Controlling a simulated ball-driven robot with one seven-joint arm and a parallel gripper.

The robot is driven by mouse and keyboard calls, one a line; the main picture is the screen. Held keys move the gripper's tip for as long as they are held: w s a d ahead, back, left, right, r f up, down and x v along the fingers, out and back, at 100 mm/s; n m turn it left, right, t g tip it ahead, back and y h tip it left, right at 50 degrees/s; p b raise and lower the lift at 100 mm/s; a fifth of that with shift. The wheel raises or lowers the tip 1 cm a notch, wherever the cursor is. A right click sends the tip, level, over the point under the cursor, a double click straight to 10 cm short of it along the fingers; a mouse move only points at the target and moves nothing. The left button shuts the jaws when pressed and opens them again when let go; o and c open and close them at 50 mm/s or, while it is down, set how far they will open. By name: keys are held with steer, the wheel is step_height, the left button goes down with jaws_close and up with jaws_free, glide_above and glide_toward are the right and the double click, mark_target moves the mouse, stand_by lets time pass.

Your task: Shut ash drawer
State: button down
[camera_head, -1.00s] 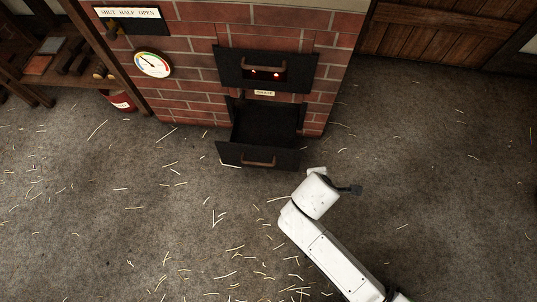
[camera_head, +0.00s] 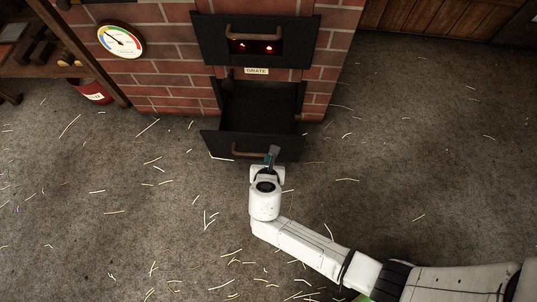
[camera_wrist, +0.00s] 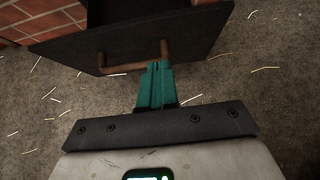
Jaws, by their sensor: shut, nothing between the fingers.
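The ash drawer (camera_head: 250,145) is a black drawer low in the brick furnace, pulled well out, its inside dark and apparently empty. Its front bears a copper-brown bar handle (camera_head: 246,153). In the wrist view the drawer front (camera_wrist: 195,38) fills the upper part, with the handle (camera_wrist: 130,67) across it. My gripper (camera_head: 273,152) is at the right part of the drawer front. In the wrist view its teal fingers (camera_wrist: 155,70) are together, with their tips at the right end of the handle. I cannot tell whether they touch it.
Above the drawer is a black fire door (camera_head: 255,42) with a handle and glowing slots, and a "GRATE" label (camera_head: 256,71). A round gauge (camera_head: 121,40) is on the brick wall. A red bucket (camera_head: 92,91) stands at left by a shelf. The straw-strewn floor is otherwise clear.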

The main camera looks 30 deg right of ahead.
mark_target(271, 137)
steer(key=b+x, duration=0.1)
steer(key=x, duration=0.1)
steer(key=r+b+x, duration=0.1)
steer(key=x, duration=0.2)
steer(key=w+b+x, duration=0.1)
steer(key=x, duration=0.2)
steer(key=shift+d+r+b, duration=0.15)
steer(key=shift+d+b, duration=0.15)
steer(key=shift+d, duration=0.15)
steer(key=shift+w+d+r, duration=0.1)
steer(key=shift+w+d, duration=0.2)
steer(key=shift+w, duration=0.15)
steer(key=shift+w+d, duration=0.15)
steer(key=shift+w, duration=0.1)
steer(key=w+d+b, duration=0.2)
steer(key=w+d, duration=0.5)
steer(key=w, duration=0.2)
steer(key=w+d+b, duration=0.3)
steer(key=w+d, duration=0.3)
steer(key=w, duration=0.4)
steer(key=shift+d, duration=0.35)
steer(key=shift+r, duration=0.2)
